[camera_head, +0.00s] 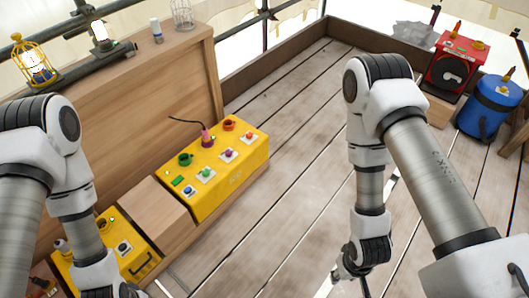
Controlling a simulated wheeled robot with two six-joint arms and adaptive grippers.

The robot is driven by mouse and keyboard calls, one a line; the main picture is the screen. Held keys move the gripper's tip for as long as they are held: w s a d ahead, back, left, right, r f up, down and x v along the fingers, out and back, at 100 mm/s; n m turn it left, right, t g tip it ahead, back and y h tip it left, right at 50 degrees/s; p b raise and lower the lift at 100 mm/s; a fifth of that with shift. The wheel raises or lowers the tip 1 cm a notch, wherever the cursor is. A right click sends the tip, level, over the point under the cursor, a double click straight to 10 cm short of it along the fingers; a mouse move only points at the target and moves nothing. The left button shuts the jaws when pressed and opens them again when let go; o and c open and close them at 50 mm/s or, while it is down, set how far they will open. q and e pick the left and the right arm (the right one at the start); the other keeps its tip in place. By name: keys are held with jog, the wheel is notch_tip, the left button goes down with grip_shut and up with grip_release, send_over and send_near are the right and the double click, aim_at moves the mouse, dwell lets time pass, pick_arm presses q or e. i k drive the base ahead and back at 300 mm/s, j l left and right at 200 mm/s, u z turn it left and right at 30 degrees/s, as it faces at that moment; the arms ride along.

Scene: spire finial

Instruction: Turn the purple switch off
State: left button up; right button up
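A yellow control box (240,178) stands low at centre left, its sloping top carrying a row of small switches on pale plates. One switch looks purple (227,154); its colour and position are too small to be sure of. Blue (189,190), green (205,173) and red (247,138) switches sit in the same row. My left arm comes down at the left, and its gripper is out of view below the bottom edge. My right gripper (348,270) hangs at the bottom, right of the box and well apart from it; its fingers are mostly hidden.
On the box are a red dial (229,124), a green dial (186,159) and a pink plug-like piece (207,138) with a black cable. A second yellow box (132,258) is at lower left. A red box (459,62) and blue barrel (489,107) stand far right. Plank floor (300,130) is clear.

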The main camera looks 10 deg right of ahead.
aim_at(228, 153)
jog(key=i+j, duration=0.5)
jog(key=i+j+z, duration=0.1)
jog(key=z, duration=0.3)
jog(key=i+j+z, duration=0.1)
jog(key=z, duration=0.25)
jog(key=i+j+z, duration=0.1)
jog(key=j+z, duration=0.15)
jog(key=z, duration=0.15)
jog(key=j+z, duration=0.2)
jog(key=z, duration=0.2)
